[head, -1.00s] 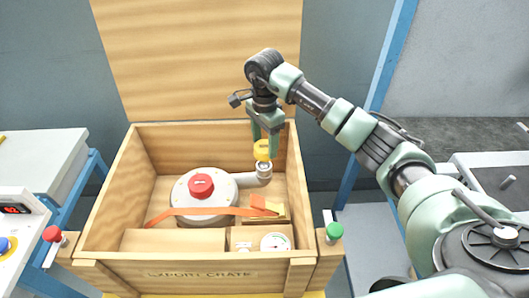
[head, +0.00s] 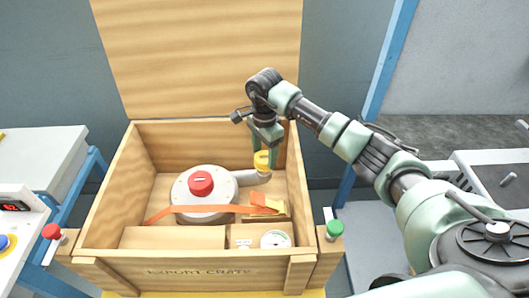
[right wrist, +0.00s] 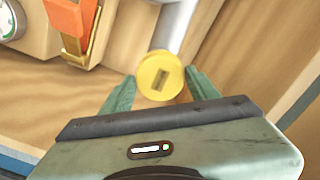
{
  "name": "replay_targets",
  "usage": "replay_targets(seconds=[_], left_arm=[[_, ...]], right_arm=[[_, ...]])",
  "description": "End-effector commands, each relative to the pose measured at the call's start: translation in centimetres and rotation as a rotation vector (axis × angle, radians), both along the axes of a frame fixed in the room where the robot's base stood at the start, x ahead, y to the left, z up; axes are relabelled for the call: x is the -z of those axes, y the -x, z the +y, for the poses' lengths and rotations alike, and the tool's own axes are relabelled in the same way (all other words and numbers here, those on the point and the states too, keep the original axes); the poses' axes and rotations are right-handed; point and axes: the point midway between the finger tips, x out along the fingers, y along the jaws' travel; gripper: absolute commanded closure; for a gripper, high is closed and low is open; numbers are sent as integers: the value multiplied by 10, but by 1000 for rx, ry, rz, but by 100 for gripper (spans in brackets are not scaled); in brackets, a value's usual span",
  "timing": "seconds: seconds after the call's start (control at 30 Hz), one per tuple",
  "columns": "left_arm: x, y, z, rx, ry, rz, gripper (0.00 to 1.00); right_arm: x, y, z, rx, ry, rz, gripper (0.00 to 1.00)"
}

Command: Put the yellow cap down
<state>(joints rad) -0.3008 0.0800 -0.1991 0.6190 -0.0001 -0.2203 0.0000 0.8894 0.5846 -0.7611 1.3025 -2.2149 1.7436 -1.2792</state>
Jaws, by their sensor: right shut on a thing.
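My right gripper (head: 264,158) is shut on the yellow cap (head: 262,161) inside the wooden crate, near its back right corner. The grey outlet pipe (head: 246,178) of the round blower (head: 188,190) runs to just under the cap. The pipe (right wrist: 178,30) also shows beyond the cap in the right wrist view. I cannot tell whether cap and pipe touch. My left gripper is out of view.
The crate (head: 97,205) has its lid (head: 200,60) raised behind. Inside are a red knob (head: 200,183), an orange strap (head: 180,210) and a dial gauge (head: 275,239). Red (head: 51,232) and green (head: 334,229) knobs flank the crate. The crate walls stand close to my gripper.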

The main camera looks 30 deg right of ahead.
Motion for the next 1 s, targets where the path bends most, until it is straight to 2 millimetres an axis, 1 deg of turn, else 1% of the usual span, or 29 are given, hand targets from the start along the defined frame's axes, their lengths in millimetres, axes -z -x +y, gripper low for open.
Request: replay_targets(seconds=[0.07,0.17,0.2,0.27,0.3,0.57,0.67,0.77,0.87,1.0], left_arm=[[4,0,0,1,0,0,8],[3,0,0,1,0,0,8],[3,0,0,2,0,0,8],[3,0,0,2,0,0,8],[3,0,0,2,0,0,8],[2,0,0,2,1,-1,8],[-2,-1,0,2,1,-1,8],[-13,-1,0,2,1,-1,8],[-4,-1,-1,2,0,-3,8],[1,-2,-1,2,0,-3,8]], right_arm=[[4,0,-1,0,1,0,78],[3,0,0,0,1,0,78],[3,0,0,0,1,0,37],[3,0,0,0,1,0,21],[3,0,0,0,1,0,18],[3,0,0,0,1,0,18],[-2,0,0,0,-1,-1,18],[-14,0,1,0,-1,-2,18],[-28,-2,-1,-1,2,-6,18],[-61,-2,-1,-1,2,-6,18]])
